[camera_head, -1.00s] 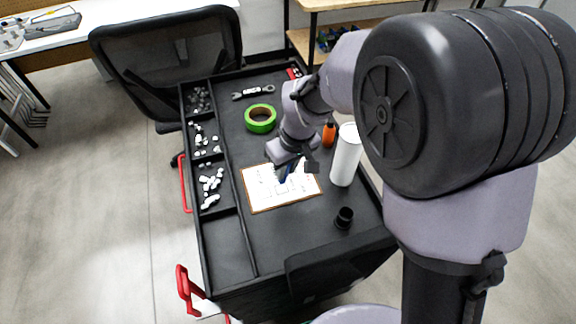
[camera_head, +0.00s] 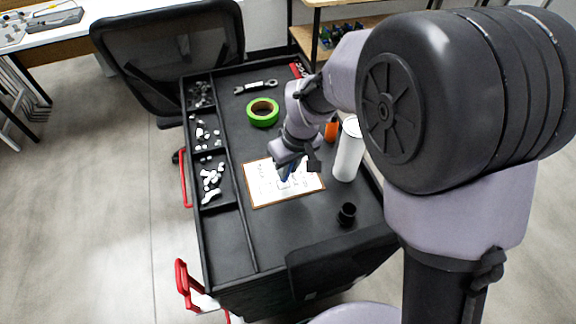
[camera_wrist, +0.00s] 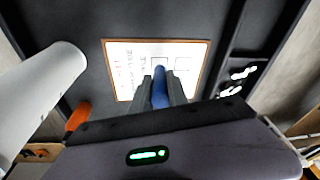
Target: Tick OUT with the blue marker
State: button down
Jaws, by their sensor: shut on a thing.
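My gripper (camera_wrist: 160,88) is shut on the blue marker (camera_wrist: 160,90), which points down at the sheet. In the head view the marker (camera_head: 287,173) shows as a small dark-blue piece under my gripper. The white sheet on a brown-edged board (camera_head: 259,187) lies flat on the black cart top; it also shows in the wrist view (camera_wrist: 122,70). Printed boxes and lettering show on it, but I cannot read which is OUT. The marker's tip is hidden in the wrist view, and I cannot tell whether it touches the paper.
A white cylinder (camera_head: 348,152) stands close right of the sheet, with an orange bottle (camera_head: 331,130) behind it. A black cup (camera_head: 347,214) stands at the front right. A green tape roll (camera_head: 263,112) and a wrench (camera_head: 256,87) lie behind. Trays with white parts (camera_head: 212,178) line the left.

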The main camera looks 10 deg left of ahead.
jog(key=shift+f+b, duration=0.45)
jog(key=shift+f, duration=0.05)
dwell(1.1)
notch_tip(320, 180, up, 7)
jog(key=p, duration=0.5)
jog(key=shift+r+p, duration=0.1)
jog(key=shift+p, duration=0.25)
